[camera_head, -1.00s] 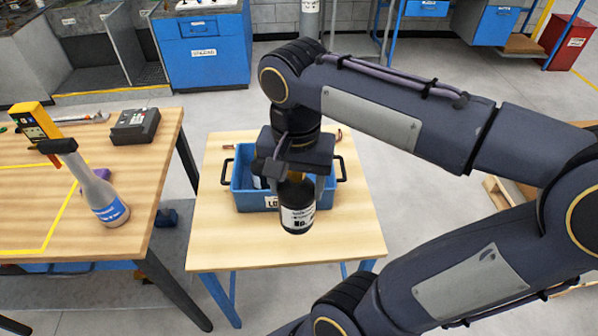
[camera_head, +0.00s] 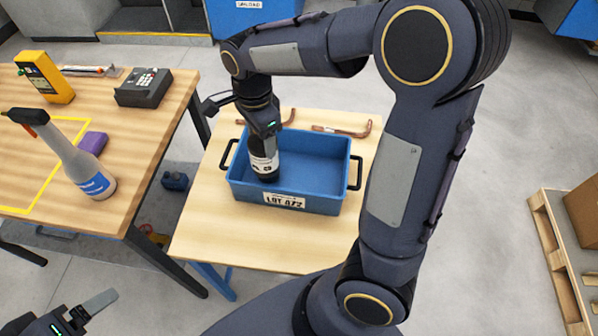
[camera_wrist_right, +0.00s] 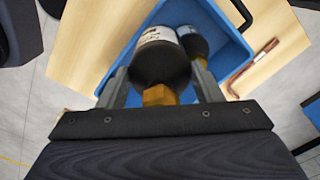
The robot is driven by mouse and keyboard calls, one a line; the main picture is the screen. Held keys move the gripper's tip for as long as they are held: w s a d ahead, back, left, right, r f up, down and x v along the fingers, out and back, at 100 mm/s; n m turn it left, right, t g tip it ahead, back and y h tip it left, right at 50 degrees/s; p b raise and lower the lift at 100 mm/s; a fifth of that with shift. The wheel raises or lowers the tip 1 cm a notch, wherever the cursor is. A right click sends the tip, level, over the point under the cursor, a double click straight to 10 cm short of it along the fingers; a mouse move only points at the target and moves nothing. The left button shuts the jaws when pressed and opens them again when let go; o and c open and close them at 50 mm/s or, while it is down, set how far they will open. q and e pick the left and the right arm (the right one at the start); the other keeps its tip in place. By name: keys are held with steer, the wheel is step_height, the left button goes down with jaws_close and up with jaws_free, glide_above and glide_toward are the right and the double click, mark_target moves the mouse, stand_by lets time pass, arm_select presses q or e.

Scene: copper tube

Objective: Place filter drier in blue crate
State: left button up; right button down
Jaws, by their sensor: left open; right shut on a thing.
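The filter drier (camera_head: 263,164) is a black cylinder with a white label. It hangs upright from my right gripper (camera_head: 266,138) at the left part of the blue crate (camera_head: 330,203). In the right wrist view, the jaws are shut at the brass end fitting (camera_wrist_right: 158,95) of the held drier (camera_wrist_right: 160,58). A second dark cylinder with a pale label (camera_wrist_right: 192,45) is in the crate beside it. I cannot tell whether the held drier touches the crate floor. My left gripper (camera_head: 88,310) is open and empty at the bottom left, partly cut off.
The crate stands on a small wooden table (camera_head: 215,235), with copper tubes (camera_head: 345,130) behind it. The left workbench (camera_head: 120,195) holds a spray bottle (camera_head: 75,165), a yellow meter (camera_head: 45,77), a dark keypad device (camera_head: 144,87) and a purple block (camera_head: 93,142). The crate's right half looks empty.

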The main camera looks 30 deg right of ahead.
steer(key=s+d+f, duration=0.3)
steer(key=d+f, duration=0.9)
steer(key=d, duration=0.1)
steer(key=shift+s+f, duration=0.3)
steer(key=shift+f, duration=0.1)
steer(key=shift+f, duration=0.15)
steer(key=shift+c, duration=2.1)
jaws_free()
